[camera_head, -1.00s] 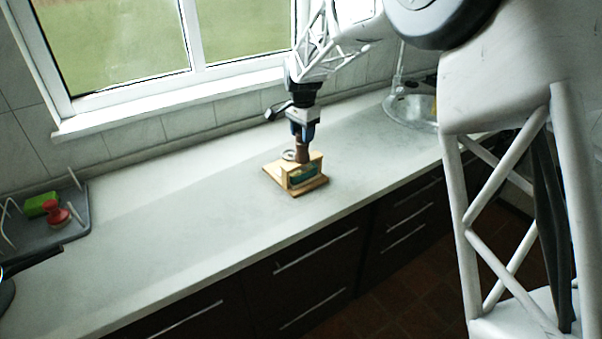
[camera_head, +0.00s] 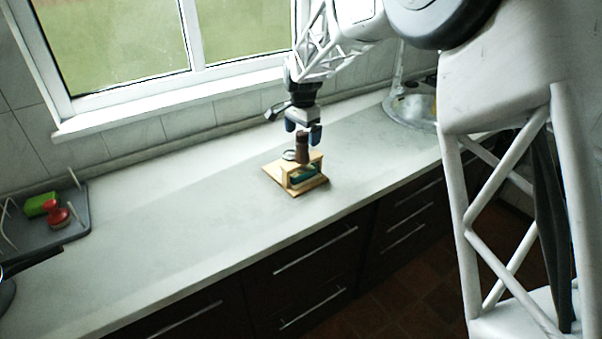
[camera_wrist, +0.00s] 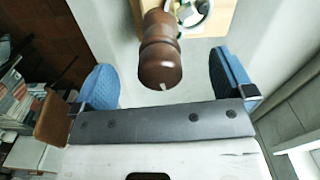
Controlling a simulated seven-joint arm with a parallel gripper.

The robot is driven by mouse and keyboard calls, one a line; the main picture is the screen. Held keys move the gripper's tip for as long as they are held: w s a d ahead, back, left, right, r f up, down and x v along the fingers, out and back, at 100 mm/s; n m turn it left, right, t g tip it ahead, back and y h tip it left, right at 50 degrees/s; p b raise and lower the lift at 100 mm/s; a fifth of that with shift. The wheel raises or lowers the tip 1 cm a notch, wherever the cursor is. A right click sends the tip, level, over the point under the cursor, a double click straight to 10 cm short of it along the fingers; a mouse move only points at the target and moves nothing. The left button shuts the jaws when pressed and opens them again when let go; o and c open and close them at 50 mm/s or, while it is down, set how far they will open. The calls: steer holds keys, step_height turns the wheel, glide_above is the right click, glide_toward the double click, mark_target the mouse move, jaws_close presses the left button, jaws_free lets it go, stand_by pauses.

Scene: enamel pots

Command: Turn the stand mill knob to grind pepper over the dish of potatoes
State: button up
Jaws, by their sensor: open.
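The brown wooden pepper mill (camera_head: 302,148) stands upright in a light wooden stand (camera_head: 318,183) on the counter. A green-teal dish (camera_head: 303,175) shows in the stand's opening; I cannot make out the potatoes. My gripper (camera_head: 303,130) is open just above the mill, pointing down, with its blue fingers spread apart. In the wrist view the mill's rounded knob (camera_wrist: 160,60) lies between the two fingers, with a gap on each side. Part of the stand (camera_wrist: 220,15) and a pale ring with green beside it show at the top edge.
A grey drying tray (camera_head: 75,222) with a green sponge (camera_head: 38,205) and a red-knobbed item (camera_head: 58,215) is at the left. A dark pan handle (camera_head: 30,262) juts in at the lower left. A sink (camera_head: 412,112) is at the back right. The counter around the stand is clear.

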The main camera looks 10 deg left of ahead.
steer(key=n, duration=1)
stand_by(0.3)
stand_by(0.4)
steer(key=shift+n, duration=0.3)
steer(key=n, duration=0.4)
steer(key=shift+n, duration=3)
steer(key=shift+c, duration=0.3)
